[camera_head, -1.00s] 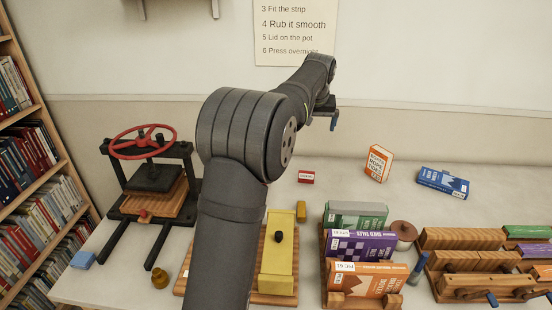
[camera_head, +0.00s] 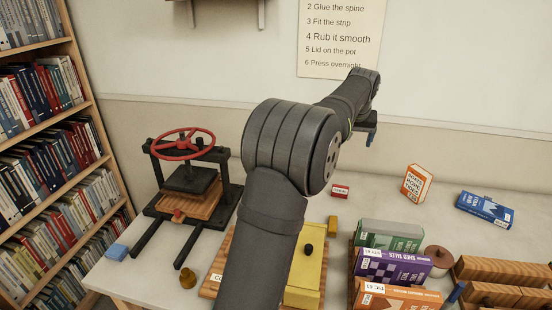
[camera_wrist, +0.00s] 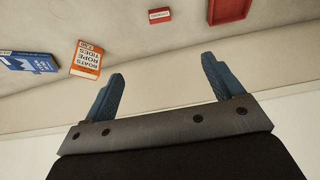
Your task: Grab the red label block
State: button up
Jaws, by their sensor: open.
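The red label block (camera_head: 340,191) is a small red block with a white label on its face. It lies on the table between my arm and the orange book in the head view. In the wrist view the red label block (camera_wrist: 160,15) shows small near the top, beyond my fingertips. My gripper (camera_wrist: 160,85) is open and empty, its two blue fingers wide apart. In the head view my gripper (camera_head: 371,138) is up by the wall, above and behind the block, and partly hidden by my arm.
An orange book (camera_head: 416,183) stands and a blue book (camera_head: 485,209) lies right of the block. A rack (camera_head: 352,262) of books and a yellow box (camera_head: 306,275) are nearer. A black press with a red wheel (camera_head: 184,143) stands left. A red tray (camera_wrist: 229,9) shows in the wrist view.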

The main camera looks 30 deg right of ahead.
aim_at(341, 188)
jog(key=shift+m, duration=0.6)
jog(key=x, duration=1.8)
jog(key=w+x, duration=0.1)
jog(key=x, duration=0.8)
jog(key=shift+f, duration=0.25)
jog(key=shift+s+d+x, duration=0.1)
jog(key=shift+s+x, duration=0.05)
jog(key=shift+x, duration=0.8)
jog(key=shift+s+d+x, duration=0.1)
jog(key=shift+x, duration=0.85)
jog(key=shift+s+d+x, duration=0.1)
jog(key=shift+s+x, duration=0.05)
jog(key=shift+x, duration=0.75)
jog(key=shift+c, duration=0.3)
jog(key=c, duration=1)
